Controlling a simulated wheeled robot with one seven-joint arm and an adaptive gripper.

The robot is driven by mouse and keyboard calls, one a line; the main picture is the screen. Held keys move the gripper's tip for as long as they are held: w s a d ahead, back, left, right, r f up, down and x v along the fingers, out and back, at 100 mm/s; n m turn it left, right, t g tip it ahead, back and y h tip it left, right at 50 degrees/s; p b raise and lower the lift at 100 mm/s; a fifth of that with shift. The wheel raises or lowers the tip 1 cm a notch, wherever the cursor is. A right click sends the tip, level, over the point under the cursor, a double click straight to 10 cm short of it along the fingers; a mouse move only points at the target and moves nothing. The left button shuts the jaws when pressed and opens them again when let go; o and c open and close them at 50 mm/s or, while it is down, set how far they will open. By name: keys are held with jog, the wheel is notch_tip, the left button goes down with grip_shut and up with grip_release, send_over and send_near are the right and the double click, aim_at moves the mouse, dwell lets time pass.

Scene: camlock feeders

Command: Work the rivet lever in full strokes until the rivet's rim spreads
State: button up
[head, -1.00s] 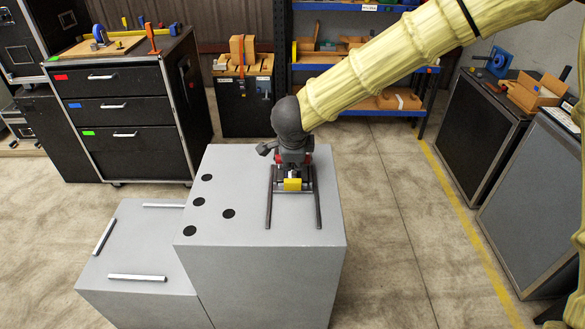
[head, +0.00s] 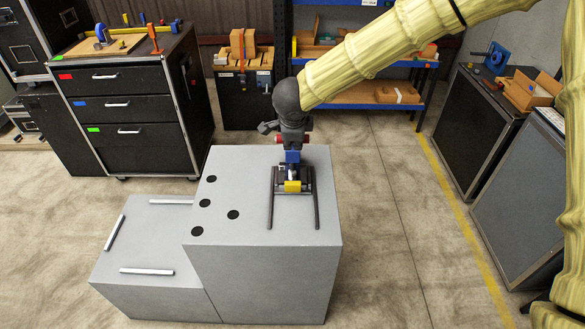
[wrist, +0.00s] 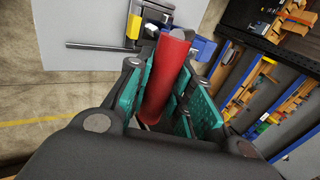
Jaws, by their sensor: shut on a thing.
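The rivet lever has a red handle (wrist: 168,78), which stands between the teal finger pads of my gripper (wrist: 164,92) in the wrist view. The gripper is shut on this handle. In the head view my gripper (head: 292,137) is over the back part of the rivet tool and hides most of the lever. The tool has a blue part (head: 292,157), a yellow block (head: 292,186) and two dark rails (head: 317,205) lying on the grey block. The yellow block (wrist: 133,27) also shows in the wrist view. The rivet's rim cannot be made out.
The tall grey block (head: 260,226) carries several black discs (head: 233,215) left of the tool. A lower grey block (head: 150,225) on the left holds pale bars (head: 147,271). A drawer cabinet (head: 128,105) and blue shelving (head: 380,105) stand behind. Floor on the right is open.

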jog(key=shift+w+r+p, duration=2.4)
jog(key=shift+w+p, duration=0.25)
jog(key=shift+p, duration=0.7)
jog(key=shift+w+r+p, duration=0.4)
jog(key=shift+w+p, duration=0.1)
jog(key=shift+p, duration=0.3)
jog(key=shift+f, duration=0.1)
